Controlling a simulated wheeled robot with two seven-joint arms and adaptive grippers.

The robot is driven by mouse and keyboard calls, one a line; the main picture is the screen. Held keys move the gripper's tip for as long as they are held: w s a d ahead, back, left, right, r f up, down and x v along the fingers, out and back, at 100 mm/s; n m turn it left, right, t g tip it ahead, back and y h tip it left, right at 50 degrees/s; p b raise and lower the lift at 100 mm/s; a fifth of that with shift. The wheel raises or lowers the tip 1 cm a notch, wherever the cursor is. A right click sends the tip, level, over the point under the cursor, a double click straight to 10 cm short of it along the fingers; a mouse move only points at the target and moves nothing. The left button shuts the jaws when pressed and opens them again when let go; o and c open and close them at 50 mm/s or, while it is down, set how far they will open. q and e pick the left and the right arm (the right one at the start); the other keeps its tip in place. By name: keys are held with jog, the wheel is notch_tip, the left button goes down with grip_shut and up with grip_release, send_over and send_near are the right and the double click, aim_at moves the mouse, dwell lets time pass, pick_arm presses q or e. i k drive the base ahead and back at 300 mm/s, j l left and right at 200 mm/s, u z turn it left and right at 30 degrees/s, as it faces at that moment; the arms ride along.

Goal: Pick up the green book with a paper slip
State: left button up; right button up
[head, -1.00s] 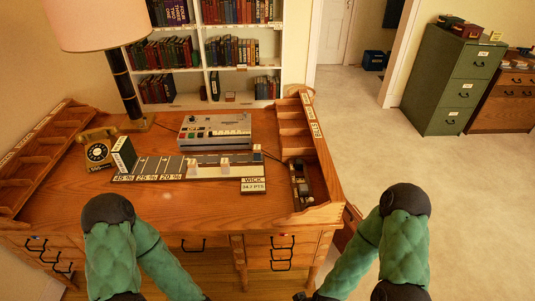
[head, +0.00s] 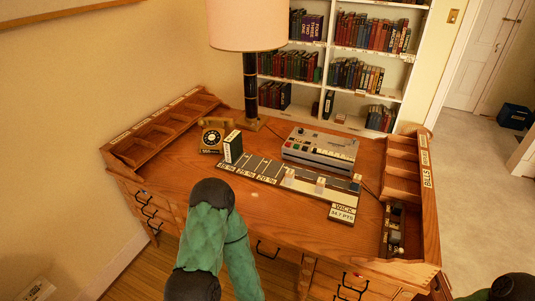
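A small dark green book-like block with a white face (head: 233,147) stands upright on the desk (head: 190,190), beside the telephone. A dark green spine with a pale label (head: 328,104) stands on the lower shelf of the bookcase. I cannot tell which of these, if either, is the green book with a paper slip; no slip can be made out clearly. My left arm shows in front of the desk, but its gripper is out of view below. Only a bit of my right arm shows at the bottom right, and its gripper is out of view.
A lamp (head: 250,85), a black-and-gold telephone (head: 212,134), a grey console (head: 320,148) and a long labelled strip (head: 270,172) occupy the desk's back half. Wooden compartment racks (head: 165,128) line its sides. The white bookcase (head: 412,75) stands behind. Open floor (head: 470,190) lies to the right.

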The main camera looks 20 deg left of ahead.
aim_at(233, 146)
jog(key=u, duration=1.1)
